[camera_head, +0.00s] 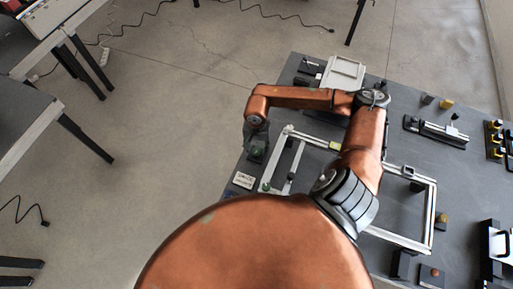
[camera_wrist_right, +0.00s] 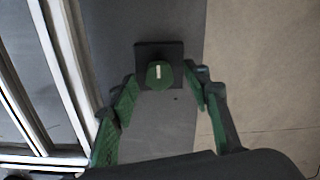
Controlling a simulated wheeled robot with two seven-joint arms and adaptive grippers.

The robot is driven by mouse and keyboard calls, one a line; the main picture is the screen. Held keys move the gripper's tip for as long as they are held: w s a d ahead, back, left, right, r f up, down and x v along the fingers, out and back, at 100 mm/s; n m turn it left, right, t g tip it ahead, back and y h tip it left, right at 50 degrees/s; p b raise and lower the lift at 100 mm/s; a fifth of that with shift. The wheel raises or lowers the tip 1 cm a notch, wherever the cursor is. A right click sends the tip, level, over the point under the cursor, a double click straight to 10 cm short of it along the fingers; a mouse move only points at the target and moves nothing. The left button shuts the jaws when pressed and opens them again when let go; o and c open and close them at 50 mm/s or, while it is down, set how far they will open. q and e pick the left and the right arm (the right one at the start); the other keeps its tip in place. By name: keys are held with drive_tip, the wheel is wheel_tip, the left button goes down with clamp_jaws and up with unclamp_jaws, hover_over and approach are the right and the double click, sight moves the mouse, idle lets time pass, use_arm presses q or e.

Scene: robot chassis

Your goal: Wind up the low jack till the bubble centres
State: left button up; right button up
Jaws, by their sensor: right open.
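A jack with a green hexagonal knob (camera_wrist_right: 160,76) bearing a white mark stands on a dark square base (camera_wrist_right: 160,49) in the right wrist view. My right gripper (camera_wrist_right: 160,84) is open, its green-padded fingers on either side of the knob with gaps showing. In the head view my right gripper (camera_head: 257,152) points down at the table's left edge, beside the silver frame (camera_head: 434,215). A small yellow-green piece (camera_head: 335,145) on the frame's far bar may be the level; its bubble is too small to read. My left gripper is out of view.
The dark table (camera_head: 225,196) has a sign (camera_head: 243,180) near its left edge. A pale tray (camera_head: 342,73) lies at the back, a rail fixture (camera_head: 437,131) at the right, and yellow-black parts (camera_head: 495,139) at the right edge. My copper arm hides part of the frame.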

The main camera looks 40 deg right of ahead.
drive_tip(key=shift+s+f, duration=0.1)
drive_tip(key=shift+f, duration=0.25)
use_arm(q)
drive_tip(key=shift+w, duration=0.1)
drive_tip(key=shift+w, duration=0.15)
use_arm(e)
drive_tip(key=shift+c, duration=0.4)
drive_tip(key=c, duration=1.1)
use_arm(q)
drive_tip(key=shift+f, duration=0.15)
use_arm(e)
drive_tip(key=shift+m, duration=0.3)
